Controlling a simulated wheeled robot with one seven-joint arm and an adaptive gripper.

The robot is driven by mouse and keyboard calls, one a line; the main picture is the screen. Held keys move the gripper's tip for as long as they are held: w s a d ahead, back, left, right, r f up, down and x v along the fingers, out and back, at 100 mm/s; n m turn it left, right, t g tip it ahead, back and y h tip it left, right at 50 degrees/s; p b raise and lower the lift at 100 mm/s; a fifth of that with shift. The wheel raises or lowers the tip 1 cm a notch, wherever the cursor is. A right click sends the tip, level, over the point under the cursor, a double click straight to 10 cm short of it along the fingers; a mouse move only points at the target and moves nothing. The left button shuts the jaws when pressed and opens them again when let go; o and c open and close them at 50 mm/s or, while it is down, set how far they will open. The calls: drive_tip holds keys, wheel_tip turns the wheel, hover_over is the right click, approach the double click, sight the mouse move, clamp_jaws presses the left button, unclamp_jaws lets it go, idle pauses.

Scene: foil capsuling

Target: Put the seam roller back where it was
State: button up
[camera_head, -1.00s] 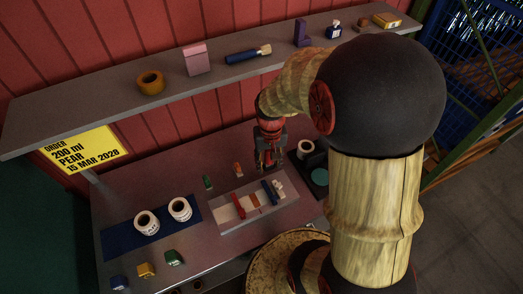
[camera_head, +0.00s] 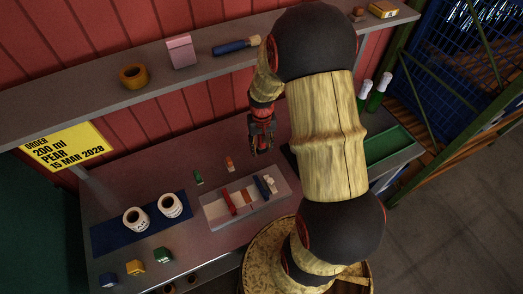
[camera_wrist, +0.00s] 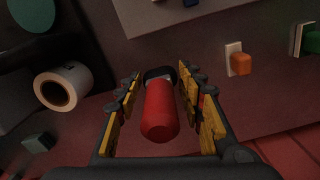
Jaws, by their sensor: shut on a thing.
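My gripper (camera_wrist: 160,84) is shut on a red, rounded handle (camera_wrist: 160,112) with a dark end, apparently the seam roller, lying between the yellow-padded fingers. In the head view my gripper (camera_head: 261,148) hangs above the back of the bench, behind the grey tray, and the held tool is hard to make out there. The grey compartment tray (camera_head: 215,220) holds a red tool (camera_head: 229,201), a dark blue one (camera_head: 262,188) and small light and orange pieces. Its edge also shows at the top of the wrist view (camera_wrist: 140,20). Whether the held tool touches the bench cannot be told.
A white roll (camera_wrist: 62,88) lies left in the wrist view, near a teal disc (camera_wrist: 30,14). Small orange (camera_head: 229,164) and green (camera_head: 198,177) pieces stand behind the tray. Two white rolls stand on a blue mat (camera_head: 105,240). The shelf (camera_head: 75,105) overhangs the back.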

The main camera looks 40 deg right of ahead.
sight(262, 150)
drive_tip(key=shift+w+d+f, duration=0.35)
drive_tip(key=shift+w+f, duration=0.05)
drive_tip(key=shift+f, duration=0.2)
drive_tip(key=shift+w+d+f, duration=0.3)
drive_tip(key=shift+w+f, duration=0.1)
drive_tip(key=shift+f, duration=0.2)
drive_tip(key=shift+w+f, duration=0.15)
drive_tip(key=shift+f, duration=1.45)
drive_tip(key=shift+f, duration=0.1)
drive_tip(key=o, duration=1.4)
drive_tip(key=shift+b, duration=0.3)
wheel_tip(262, 150, up, 8)
drive_tip(key=shift+f+p, duration=0.15)
drive_tip(key=shift+p, duration=0.25)
